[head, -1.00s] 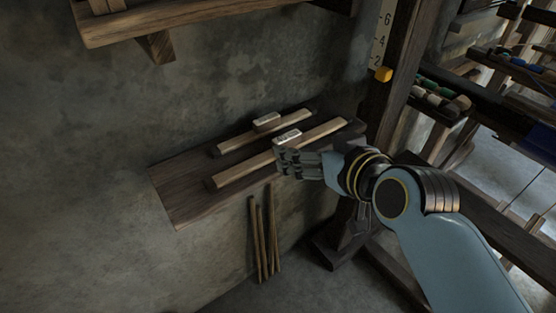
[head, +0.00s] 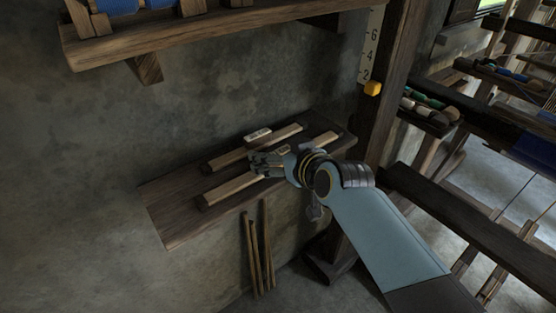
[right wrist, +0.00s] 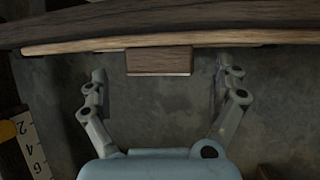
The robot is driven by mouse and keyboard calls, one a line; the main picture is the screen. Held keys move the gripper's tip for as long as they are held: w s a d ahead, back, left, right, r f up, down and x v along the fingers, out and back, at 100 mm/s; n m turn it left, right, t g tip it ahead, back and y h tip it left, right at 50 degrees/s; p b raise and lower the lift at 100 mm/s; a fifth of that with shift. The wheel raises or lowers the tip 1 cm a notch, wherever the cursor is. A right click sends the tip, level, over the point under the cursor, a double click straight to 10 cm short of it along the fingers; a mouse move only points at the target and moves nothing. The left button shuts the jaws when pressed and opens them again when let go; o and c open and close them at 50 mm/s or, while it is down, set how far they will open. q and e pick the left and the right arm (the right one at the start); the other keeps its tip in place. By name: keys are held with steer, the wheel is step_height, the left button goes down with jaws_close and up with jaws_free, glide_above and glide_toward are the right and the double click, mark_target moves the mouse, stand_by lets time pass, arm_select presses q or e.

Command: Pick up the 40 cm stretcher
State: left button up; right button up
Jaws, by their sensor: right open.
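Two light wooden stretchers lie on a dark wall shelf (head: 165,215): a shorter rear one (head: 226,160) and a longer front one (head: 228,189). A small pale-topped block stands by each, one behind the rear stretcher (head: 257,134). The lettering is too small to read, so I cannot tell which is 40 cm. My right gripper (head: 258,164) is open over the middle of the front stretcher and hides part of it. In the right wrist view, which is upside down, a stretcher (right wrist: 60,46) crosses the top and the fingers stand apart on either side of a block (right wrist: 160,61).
A higher shelf (head: 180,40) with blue items is above. A post with a ruler (head: 371,45) and yellow knob (head: 373,88) stands right of the shelf. Several thin sticks (head: 258,250) lean below it. Loom beams (head: 460,215) fill the right side.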

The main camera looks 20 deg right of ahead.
steer(key=c, duration=1.3)
steer(key=shift+c, duration=0.8)
steer(key=shift+r, duration=0.15)
